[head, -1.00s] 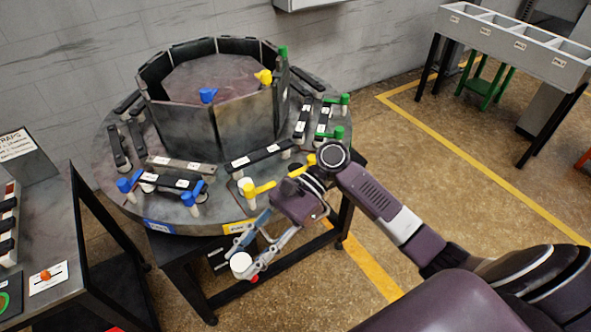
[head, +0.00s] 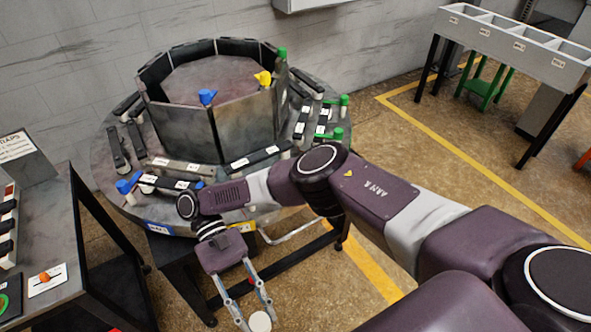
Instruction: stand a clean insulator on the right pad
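My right gripper (head: 258,312) points down at the bottom edge of the picture. A white round insulator (head: 260,321) sits between its two fingertips, held clear of the ring table (head: 115,188); its lower part is cut off by the frame. Whether it is clean cannot be told. My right arm lies across the table's front right and hides the yellow clamp and pad area there. The yellow label (head: 243,227) shows just past the wrist. Blue clamps (head: 128,183) and green clamps (head: 338,134) stand on the table. My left gripper is not in view.
A dark panelled chamber (head: 210,120) stands on the ring table. A side table (head: 60,215) with a sign box (head: 22,160) is at left. A grey divided bin stand (head: 515,40) is at the back right. The floor at right is open.

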